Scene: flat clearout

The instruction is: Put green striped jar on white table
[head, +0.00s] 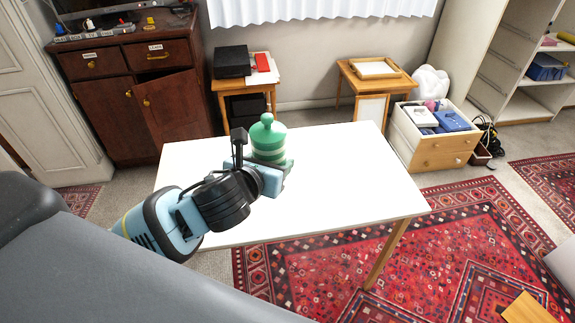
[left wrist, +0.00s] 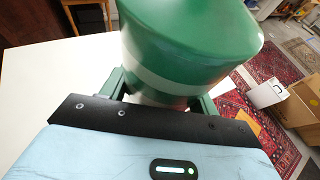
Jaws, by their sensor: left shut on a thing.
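The green striped jar (head: 268,140) has a knobbed lid and pale bands and looks upright at the left part of the white table (head: 345,170). My left gripper (head: 279,170) is shut on the jar from the near side. In the left wrist view the jar (left wrist: 185,45) fills the upper middle, with the gripper's fingers (left wrist: 160,92) on both sides of it. The gripper hides the jar's base, so I cannot tell whether it touches the tabletop. The white table also shows in the left wrist view (left wrist: 40,85). My right gripper is not in view.
The rest of the white tabletop is bare. Behind it stand a dark wooden cabinet (head: 140,95), a small side table (head: 243,85) and another small table (head: 352,75). A drawer box with things in it (head: 440,150) stands at the right on the floor.

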